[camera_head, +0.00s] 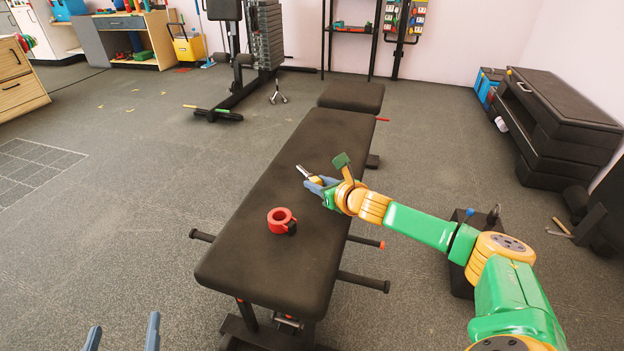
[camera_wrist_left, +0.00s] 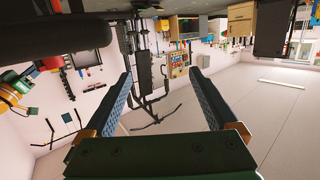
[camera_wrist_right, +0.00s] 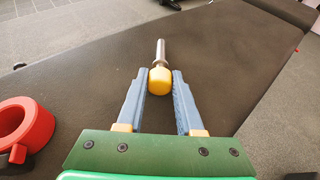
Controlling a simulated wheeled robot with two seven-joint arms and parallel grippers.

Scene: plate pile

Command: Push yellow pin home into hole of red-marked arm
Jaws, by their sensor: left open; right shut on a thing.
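The yellow pin (camera_head: 304,171) has a yellow head and a bare metal shaft. My right gripper (camera_head: 317,184) is shut on the head above the bench pad. In the right wrist view, my right gripper's (camera_wrist_right: 161,85) fingertips grip the yellow head of the pin (camera_wrist_right: 160,52), and its shaft points away, free of any hole. An arm with a red mark (camera_head: 381,245) sticks out at the bench's right side; its hole cannot be made out. My left gripper (camera_head: 124,332) is open and empty at the bottom left; its spread fingers (camera_wrist_left: 168,98) show in the left wrist view.
The black bench (camera_head: 265,255) carries a red ring collar (camera_head: 281,219) with a black part, left of my right gripper. Other black bars (camera_head: 362,282) stick out from the bench sides. Stacked black boxes (camera_head: 560,110) stand at the right.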

